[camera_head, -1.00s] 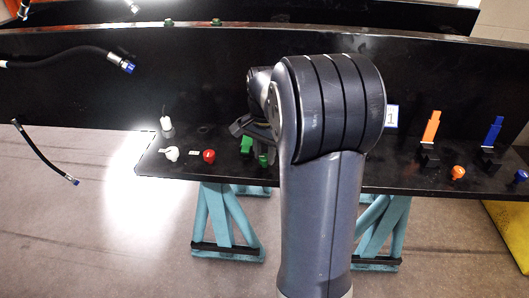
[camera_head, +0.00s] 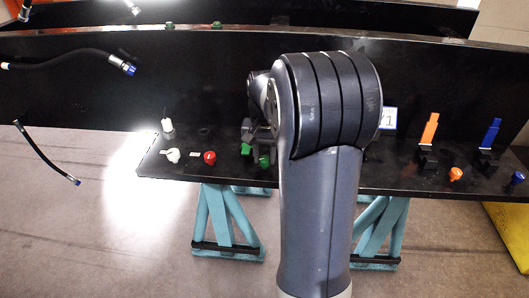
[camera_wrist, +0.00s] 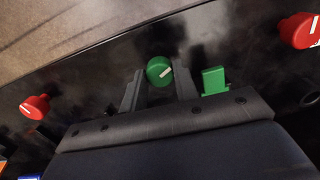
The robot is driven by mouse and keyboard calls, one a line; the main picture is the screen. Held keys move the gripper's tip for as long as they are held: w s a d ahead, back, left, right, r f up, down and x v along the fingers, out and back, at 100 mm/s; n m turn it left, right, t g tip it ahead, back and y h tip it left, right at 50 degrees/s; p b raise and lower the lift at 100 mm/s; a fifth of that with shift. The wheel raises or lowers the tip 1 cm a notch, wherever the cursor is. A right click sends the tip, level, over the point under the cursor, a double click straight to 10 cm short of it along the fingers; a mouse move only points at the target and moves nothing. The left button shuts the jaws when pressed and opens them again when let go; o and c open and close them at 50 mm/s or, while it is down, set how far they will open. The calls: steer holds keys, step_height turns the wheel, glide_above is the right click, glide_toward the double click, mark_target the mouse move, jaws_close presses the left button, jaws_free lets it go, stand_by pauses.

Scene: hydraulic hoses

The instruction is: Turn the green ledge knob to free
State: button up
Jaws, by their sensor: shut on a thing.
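The green knob (camera_wrist: 160,70) is round, with a white pointer line slanting up to the right in the wrist view. My gripper (camera_wrist: 157,84) is shut on it, one dark finger on each side. My arm hides most of the gripper in the head view.
On the black ledge (camera_head: 220,174) stand a red knob (camera_head: 209,158), a white knob (camera_head: 172,155), an orange lever (camera_head: 429,130), a blue lever (camera_head: 490,134), an orange knob (camera_head: 455,174) and a blue knob (camera_head: 517,178). Two black hoses hang at the left, one being the upper hose (camera_head: 75,58).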

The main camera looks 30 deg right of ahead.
mark_target(264, 158)
steer(key=n+p, duration=0.1)
steer(key=n, duration=1.1)
steer(key=shift+n+p, duration=0.4)
stand_by(0.3)
steer(key=o, duration=1)
step_height(264, 158, up, 11)
steer(key=shift+f+b, duration=0.1)
steer(key=shift+b, duration=0.25)
steer(key=shift+f, duration=0.1)
step_height(264, 158, down, 11)
steer(key=shift+r+p, duration=0.1)
steer(key=shift+p, duration=0.3)
